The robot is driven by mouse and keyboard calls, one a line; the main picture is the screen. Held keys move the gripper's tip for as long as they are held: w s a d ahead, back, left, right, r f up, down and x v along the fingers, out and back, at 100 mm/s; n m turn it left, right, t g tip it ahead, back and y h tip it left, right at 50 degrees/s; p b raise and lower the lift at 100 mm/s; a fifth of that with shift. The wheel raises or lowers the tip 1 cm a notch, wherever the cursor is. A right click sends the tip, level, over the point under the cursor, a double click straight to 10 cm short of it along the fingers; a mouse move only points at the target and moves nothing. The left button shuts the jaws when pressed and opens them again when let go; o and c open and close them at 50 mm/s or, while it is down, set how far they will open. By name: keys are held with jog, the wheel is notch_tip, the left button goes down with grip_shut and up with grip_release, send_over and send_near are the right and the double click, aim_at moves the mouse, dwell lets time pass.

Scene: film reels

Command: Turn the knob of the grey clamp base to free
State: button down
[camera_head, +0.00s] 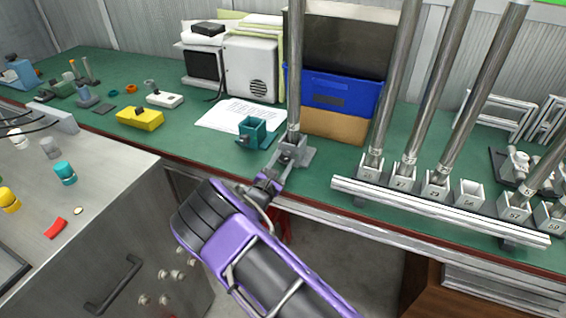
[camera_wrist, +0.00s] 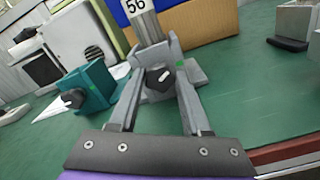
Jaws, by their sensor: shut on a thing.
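The grey clamp base (camera_head: 310,156) stands near the front edge of the green bench, with a steel pole (camera_head: 295,75) upright in it. In the wrist view the base (camera_wrist: 194,72) carries a black knob (camera_wrist: 158,78) with a white pointer mark, and a small green mark shows to the right of the knob. The pole bears a tag reading 56 (camera_wrist: 136,5). My gripper (camera_head: 276,173) reaches the base from the front. In the wrist view my gripper (camera_wrist: 158,84) has one finger on each side of the knob, shut on it. The pointer's exact setting is hard to tell.
A teal clamp base (camera_head: 252,132) with its own black knob stands just left. A numbered rack (camera_head: 440,208) with steel poles stands to the right. Blue and tan boxes (camera_head: 335,95) stand behind. A paper sheet (camera_head: 225,117) lies at the back left.

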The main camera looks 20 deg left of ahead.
jog(key=n, duration=0.3)
jog(key=shift+a+n, duration=0.1)
jog(key=shift+n, duration=0.3)
jog(key=n, duration=1.1)
jog(key=shift+f+n+p, duration=0.1)
jog(key=shift+n+p, duration=0.2)
jog(key=n, duration=0.3)
jog(key=shift+n, duration=0.4)
jog(key=n, duration=0.3)
jog(key=shift+f+n, duration=0.1)
jog(key=shift+n, duration=0.2)
jog(key=n, duration=0.3)
jog(key=shift+n, duration=1.9)
